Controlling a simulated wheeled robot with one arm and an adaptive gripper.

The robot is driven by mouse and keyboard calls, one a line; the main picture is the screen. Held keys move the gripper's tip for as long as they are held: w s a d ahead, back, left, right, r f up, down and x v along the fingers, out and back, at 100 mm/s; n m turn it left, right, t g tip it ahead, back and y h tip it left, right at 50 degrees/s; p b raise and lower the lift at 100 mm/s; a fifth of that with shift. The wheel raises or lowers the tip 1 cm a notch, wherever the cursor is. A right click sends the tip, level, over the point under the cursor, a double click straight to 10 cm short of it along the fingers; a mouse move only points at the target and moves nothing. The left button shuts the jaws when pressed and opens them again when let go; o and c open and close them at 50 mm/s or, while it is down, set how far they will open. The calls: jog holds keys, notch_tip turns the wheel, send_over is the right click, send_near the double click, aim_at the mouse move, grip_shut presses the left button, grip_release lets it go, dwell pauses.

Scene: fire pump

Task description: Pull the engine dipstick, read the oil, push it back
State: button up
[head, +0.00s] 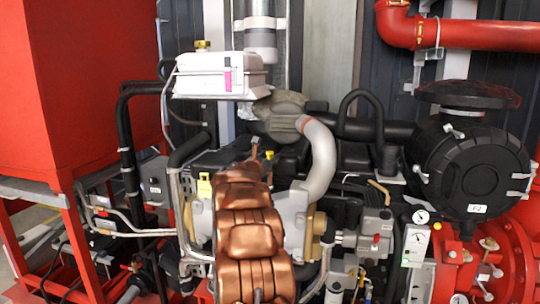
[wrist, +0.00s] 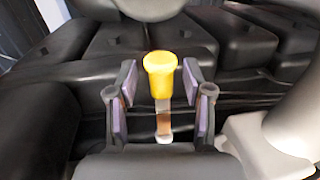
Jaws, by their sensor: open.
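The dipstick's yellow handle (wrist: 160,76) stands in the middle of the wrist view, with a brownish stem (wrist: 163,122) and a small pale piece below it. My gripper (wrist: 160,97) is open, its purple-padded fingers on either side of the handle and stem. A gap shows on both sides, so neither finger appears to touch. In the head view a small yellow piece (head: 269,155) shows by the end of my copper-coloured arm; I cannot tell surely that it is the same handle. My arm hides much of the engine middle, and my fingers are not clear there.
Dark engine covers (wrist: 120,40) lie behind the handle. A pale pipe (wrist: 275,140) is close at right, seen also in the head view (head: 322,160). A white box (head: 220,80) sits above the engine, a black round housing (head: 475,170) at right, a red tank (head: 80,80) at left.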

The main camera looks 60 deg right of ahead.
jog(key=shift+w+d+f, duration=0.1)
jog(key=shift+d, duration=0.6)
grip_shut()
dwell(0.3)
